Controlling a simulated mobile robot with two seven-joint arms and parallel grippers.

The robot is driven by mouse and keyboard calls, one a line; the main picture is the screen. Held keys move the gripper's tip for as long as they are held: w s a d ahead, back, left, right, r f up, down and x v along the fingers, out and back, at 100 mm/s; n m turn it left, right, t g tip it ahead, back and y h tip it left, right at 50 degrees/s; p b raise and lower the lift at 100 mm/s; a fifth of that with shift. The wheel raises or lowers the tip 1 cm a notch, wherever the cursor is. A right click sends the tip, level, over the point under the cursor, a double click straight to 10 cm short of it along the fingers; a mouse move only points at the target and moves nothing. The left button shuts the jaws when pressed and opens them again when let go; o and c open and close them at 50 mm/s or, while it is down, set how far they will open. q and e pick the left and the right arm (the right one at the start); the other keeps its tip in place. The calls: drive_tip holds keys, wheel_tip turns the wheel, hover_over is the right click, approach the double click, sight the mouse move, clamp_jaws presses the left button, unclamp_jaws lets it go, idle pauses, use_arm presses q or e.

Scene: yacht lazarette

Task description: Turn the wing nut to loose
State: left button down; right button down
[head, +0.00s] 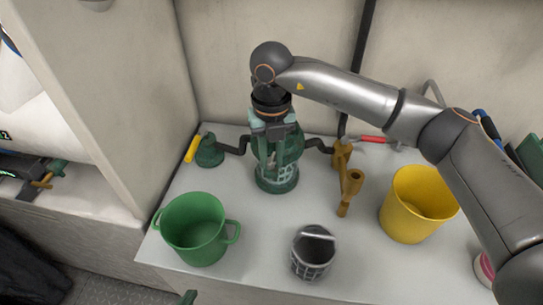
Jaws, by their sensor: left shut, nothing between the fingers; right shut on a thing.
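A green sea strainer (277,184) with a clear ribbed body stands on the white shelf, with black hoses at both sides. My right gripper (271,158) comes down over it from above, its green fingers pointing down at the strainer's top. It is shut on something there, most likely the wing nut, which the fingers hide. How far the nut is turned cannot be seen. Only a green tip of my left gripper (187,298) shows at the bottom edge, in front of the shelf; it is shut and empty, away from the strainer.
A green bucket (194,232) stands front left, a dark mesh basket (311,258) front middle, and a yellow bucket (411,211) at right. A bronze fitting (350,183) is right of the strainer. A red-handled tool (374,140) lies behind. A wall rises at left.

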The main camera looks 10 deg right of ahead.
sight(272, 158)
drive_tip(key=shift+r+n, duration=0.1)
drive_tip(key=shift+n, duration=0.2)
drive_tip(key=c, duration=0.7)
unclamp_jaws()
wheel_tip(272, 158, up, 12)
drive_tip(key=shift+r, duration=0.25)
